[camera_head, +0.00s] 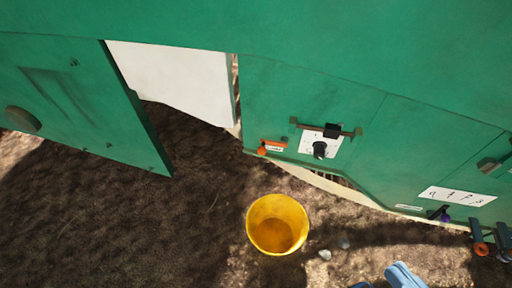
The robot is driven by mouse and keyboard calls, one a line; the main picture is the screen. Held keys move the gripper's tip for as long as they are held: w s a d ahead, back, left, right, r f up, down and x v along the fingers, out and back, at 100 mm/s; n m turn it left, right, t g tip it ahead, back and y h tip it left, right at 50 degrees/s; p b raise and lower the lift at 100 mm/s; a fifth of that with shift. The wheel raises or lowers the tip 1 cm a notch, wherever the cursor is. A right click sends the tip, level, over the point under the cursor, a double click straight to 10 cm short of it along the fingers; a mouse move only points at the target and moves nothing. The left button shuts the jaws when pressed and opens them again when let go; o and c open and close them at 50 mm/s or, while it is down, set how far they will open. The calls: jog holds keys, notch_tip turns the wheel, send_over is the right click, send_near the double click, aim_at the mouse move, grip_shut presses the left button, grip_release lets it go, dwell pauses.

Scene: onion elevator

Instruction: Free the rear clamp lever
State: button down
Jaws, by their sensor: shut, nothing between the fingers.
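I cannot tell which of several small levers is the rear clamp lever. An orange lever (272,143) with a round end sits low on the green panel, beside a small white label. A dark purple lever (440,213) sits at the panel's lower edge farther right, near another narrow label (408,207). An orange and dark fitting (480,247) shows at the right edge. The label writing is too small to read. My gripper is not clearly visible.
A yellow bucket (277,225) stands on brown soil below the green panel (300,90). A black knob (320,150) and a sliding bar (330,130) are on the panel. A green door (75,100) stands open at left. Light-blue rounded shapes (404,275) show at the bottom.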

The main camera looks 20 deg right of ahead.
jog(key=shift+w+a, duration=0.1)
jog(key=shift+w, duration=0.1)
